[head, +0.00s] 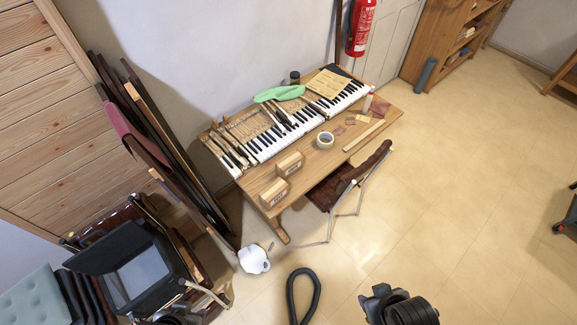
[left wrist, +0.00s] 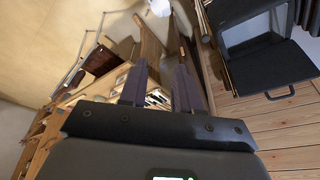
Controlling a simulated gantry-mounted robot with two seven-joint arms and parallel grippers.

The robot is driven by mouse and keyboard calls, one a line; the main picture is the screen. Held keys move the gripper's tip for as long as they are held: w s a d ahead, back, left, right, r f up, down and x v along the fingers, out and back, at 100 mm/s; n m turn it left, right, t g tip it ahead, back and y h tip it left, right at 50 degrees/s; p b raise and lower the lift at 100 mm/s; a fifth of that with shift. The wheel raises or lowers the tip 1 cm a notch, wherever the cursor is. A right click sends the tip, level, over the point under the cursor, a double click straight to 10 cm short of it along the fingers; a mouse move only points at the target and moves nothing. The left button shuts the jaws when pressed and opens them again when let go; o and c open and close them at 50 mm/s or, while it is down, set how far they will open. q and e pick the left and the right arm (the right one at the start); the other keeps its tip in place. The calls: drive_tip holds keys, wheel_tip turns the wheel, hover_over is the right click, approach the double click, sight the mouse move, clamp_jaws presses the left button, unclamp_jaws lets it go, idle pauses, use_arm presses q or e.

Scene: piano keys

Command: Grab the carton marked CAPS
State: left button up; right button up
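Two small tan cartons stand on the near left end of the wooden table (head: 340,158) in the head view. One carton (head: 289,163) is farther back, beside the piano keys. The other carton (head: 273,193) is nearer the table's front left corner. Each has a small dark-and-white label on its front, too small to read, so I cannot tell which says CAPS. My left gripper (left wrist: 160,85) shows in the left wrist view with its two dark fingers apart and nothing between them. The table lies beyond the fingers, partly hidden. My right gripper is not in view.
Piano keys (head: 268,143), a green object (head: 279,94) and a tape roll (head: 325,140) are on the table. A folding chair (head: 340,188) stands at its front.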

use_arm(q)
drive_tip(key=o, duration=1.2)
drive_tip(key=shift+c, duration=0.2)
